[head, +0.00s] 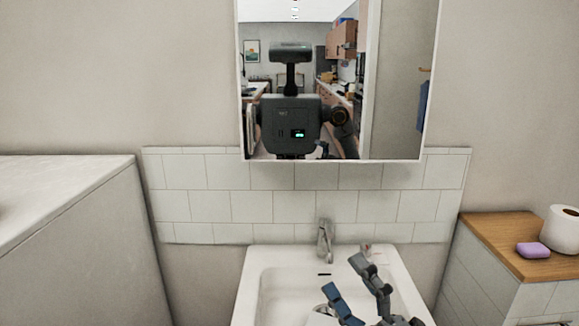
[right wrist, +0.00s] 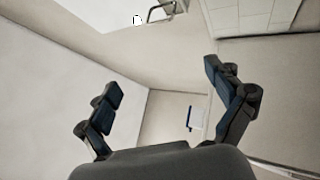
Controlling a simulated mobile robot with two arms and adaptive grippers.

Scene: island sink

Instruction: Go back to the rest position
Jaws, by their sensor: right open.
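My right gripper (head: 346,276) is low in the head view, in front of the white sink (head: 262,283). Its two blue-grey fingers are spread and nothing is between them. In the right wrist view the same gripper (right wrist: 160,95) shows its fingers wide apart and empty, with a pale wall and corner beyond. My left gripper is in neither view, apart from anything too small to tell in the mirror.
A tap (head: 325,240) stands at the sink's back. A mirror (head: 345,80) showing my reflection hangs above the tiles. A wooden-topped ledge (head: 500,245) at right holds a purple soap (head: 533,250) and a paper roll (head: 562,228). A pale block (head: 75,240) fills the left.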

